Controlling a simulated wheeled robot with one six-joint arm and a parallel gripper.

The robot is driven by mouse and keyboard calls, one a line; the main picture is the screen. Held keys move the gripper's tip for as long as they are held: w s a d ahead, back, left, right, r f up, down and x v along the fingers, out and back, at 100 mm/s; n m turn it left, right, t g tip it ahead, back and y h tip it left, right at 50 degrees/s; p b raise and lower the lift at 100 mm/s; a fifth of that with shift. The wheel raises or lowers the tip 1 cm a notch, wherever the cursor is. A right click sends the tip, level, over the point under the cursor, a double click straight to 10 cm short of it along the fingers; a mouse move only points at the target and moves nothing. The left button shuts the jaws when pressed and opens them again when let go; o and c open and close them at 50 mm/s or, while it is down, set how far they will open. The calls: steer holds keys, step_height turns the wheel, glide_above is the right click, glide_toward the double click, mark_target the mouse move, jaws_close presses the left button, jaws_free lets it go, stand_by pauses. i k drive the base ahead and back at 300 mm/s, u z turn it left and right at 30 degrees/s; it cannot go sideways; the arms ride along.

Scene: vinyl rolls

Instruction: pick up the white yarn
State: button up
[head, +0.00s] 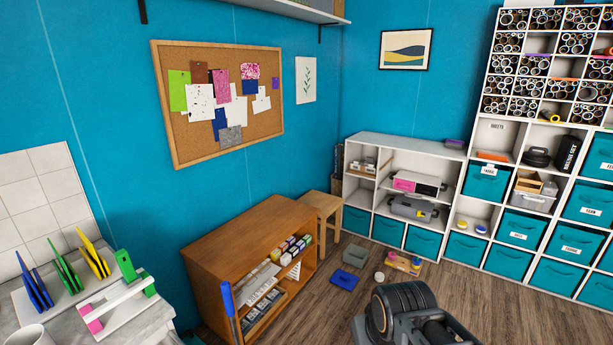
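A small white round thing (379,276) lies on the wooden floor, right of a blue flat item and left of a yellow and red item. It may be the white yarn, but it is too small to tell for sure. A dark grey, ribbed part of my arm shows at the bottom edge, in front of this spot. My gripper's fingers do not show.
A brown wooden cabinet (232,236) with a wooden stool (322,205) stands left. A grey bin (355,255), a blue item (344,281) and a yellow-red item (403,263) lie on the floor. White shelves (400,145) with teal bins line the back. The right floor is clear.

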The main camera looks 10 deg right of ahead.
mark_target(379, 277)
steer(key=z, duration=0.3)
steer(key=i, duration=2.65)
steer(key=z, duration=0.6)
steer(key=i, duration=0.95)
steer(key=z, duration=0.05)
